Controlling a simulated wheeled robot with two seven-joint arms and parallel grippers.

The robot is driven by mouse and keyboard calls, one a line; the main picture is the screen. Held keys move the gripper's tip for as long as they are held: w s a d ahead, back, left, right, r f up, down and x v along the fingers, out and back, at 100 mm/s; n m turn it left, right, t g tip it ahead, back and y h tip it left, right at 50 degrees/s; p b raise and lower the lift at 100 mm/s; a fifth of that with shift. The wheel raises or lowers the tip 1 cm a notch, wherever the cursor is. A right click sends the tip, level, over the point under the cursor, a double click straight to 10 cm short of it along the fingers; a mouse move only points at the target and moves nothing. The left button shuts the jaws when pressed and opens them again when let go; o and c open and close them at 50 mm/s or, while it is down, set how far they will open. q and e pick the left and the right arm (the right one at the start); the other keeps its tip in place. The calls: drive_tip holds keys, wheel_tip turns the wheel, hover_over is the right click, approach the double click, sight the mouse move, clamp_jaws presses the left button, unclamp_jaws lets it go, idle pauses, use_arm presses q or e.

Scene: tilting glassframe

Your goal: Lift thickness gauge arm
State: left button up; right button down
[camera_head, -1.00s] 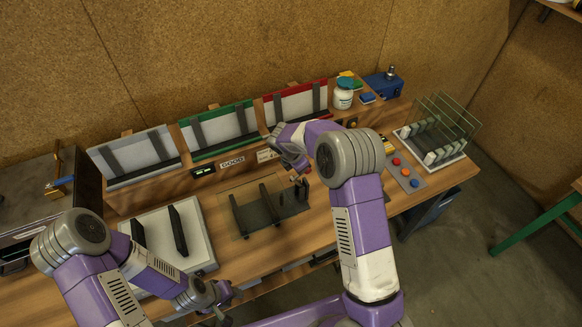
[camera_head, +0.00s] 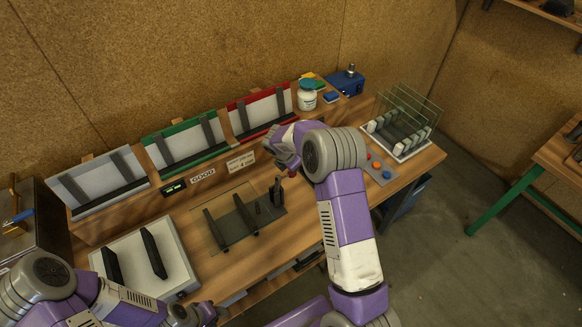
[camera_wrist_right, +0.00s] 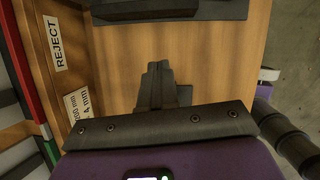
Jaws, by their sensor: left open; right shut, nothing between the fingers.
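The thickness gauge (camera_head: 277,192) is a small dark upright piece at the right end of a dark fixture (camera_head: 233,222) in the head view; its arm is too small to make out clearly. A clear glass pane (camera_head: 215,203) lies across the fixture. My right gripper (camera_head: 291,173) is above and just right of the gauge, apparently apart from it. In the right wrist view its fingers (camera_wrist_right: 158,70) are shut and empty over bare wood, with a dark base (camera_wrist_right: 170,10) beyond the tips. My left gripper (camera_head: 210,313) is open and empty, low at the bench's front edge, partly cut off.
A white plate with dark bars (camera_head: 175,255) lies left of the fixture. White, green and red framed bins (camera_head: 185,146) line the back. A glass rack (camera_head: 400,135), coloured buttons (camera_head: 376,165) and a white jar (camera_head: 307,98) are at right. My right arm covers part of the bench.

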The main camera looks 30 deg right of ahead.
drive_tip(key=shift+s+d+f, duration=0.15)
drive_tip(key=shift+d+f, duration=0.05)
idle(0.3)
drive_tip(key=shift+r, duration=0.1)
drive_tip(key=v, duration=0.1)
drive_tip(key=p+v, duration=0.1)
drive_tip(key=v, duration=0.1)
drive_tip(key=p+v, duration=0.1)
drive_tip(key=v, duration=0.1)
drive_tip(key=shift+d+r, duration=0.25)
drive_tip(key=d+r, duration=0.3)
drive_tip(key=r, duration=0.5)
drive_tip(key=shift+s, duration=0.25)
